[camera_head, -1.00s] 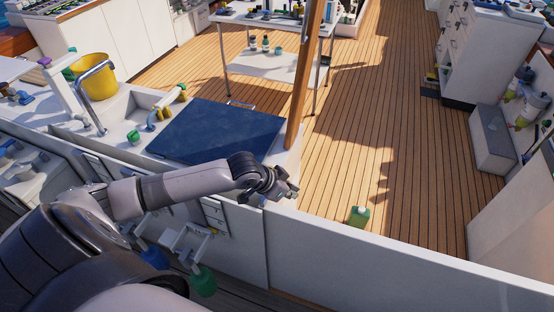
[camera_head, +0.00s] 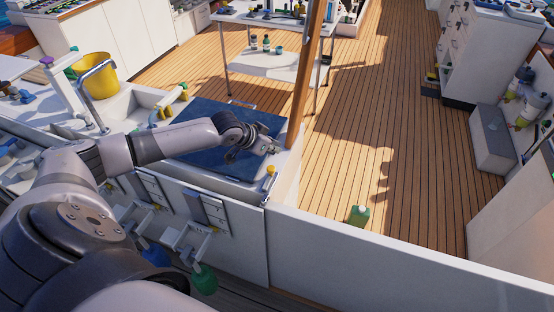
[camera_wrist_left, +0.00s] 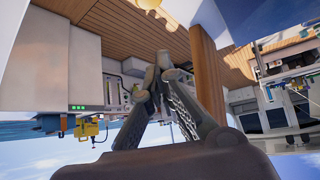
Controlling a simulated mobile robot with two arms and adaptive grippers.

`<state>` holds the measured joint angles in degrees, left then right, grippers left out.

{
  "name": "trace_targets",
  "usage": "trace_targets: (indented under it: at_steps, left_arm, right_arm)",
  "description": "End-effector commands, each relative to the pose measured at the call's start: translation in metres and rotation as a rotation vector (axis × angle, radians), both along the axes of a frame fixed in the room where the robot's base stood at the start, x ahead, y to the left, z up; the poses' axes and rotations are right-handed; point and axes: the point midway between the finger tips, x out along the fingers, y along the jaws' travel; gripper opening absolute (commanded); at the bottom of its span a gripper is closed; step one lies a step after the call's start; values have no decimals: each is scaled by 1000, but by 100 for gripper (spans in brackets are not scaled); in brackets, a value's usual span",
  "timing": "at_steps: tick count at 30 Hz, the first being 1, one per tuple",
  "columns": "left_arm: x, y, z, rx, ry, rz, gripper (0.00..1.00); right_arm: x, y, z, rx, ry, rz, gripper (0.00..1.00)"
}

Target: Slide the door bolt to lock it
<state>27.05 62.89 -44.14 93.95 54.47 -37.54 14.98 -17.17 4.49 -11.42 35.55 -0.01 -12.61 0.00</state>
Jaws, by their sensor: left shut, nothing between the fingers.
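A small upright fitting with a yellow knob (camera_head: 270,170) stands at the right end of the white counter in the head view, at the top of the low white panel. It could be the door bolt, but it is too small to be sure. The dark blue hatch panel (camera_head: 195,155) lies flat on the counter behind my left arm. My left gripper (camera_head: 274,147) is above the panel's right edge, a little behind the knob and apart from it. In the left wrist view its fingers (camera_wrist_left: 163,68) come together, shut and empty. My right gripper is not in view.
A brown wooden post (camera_head: 305,75) rises just right of my left gripper. The low white wall (camera_head: 400,255) runs along the front right. A green canister (camera_head: 359,215) stands on the open wooden deck. A yellow bucket (camera_head: 99,80) is at the left by the sink.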

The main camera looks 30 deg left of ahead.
Motion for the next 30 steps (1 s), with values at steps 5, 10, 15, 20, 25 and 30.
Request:
trace_targets:
  at_steps: [5, 10, 15, 20, 25, 30]
  left_arm:
    - [24, -7, -25, -3, 0, 2, 0]
    - [44, -12, -49, -4, 0, 1, 0]
    - [35, -8, -56, 4, 4, -2, 0]
    - [18, -5, -60, 2, 1, -2, 0]
    - [12, -4, -63, 0, 0, -1, 0]
    - [12, -4, -64, 0, -1, -1, 0]
  right_arm:
    - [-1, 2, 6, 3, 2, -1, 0]
    - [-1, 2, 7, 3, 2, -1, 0]
    - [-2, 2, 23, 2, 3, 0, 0]
    - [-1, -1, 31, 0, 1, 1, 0]
    - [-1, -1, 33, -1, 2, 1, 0]
    - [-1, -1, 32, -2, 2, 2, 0]
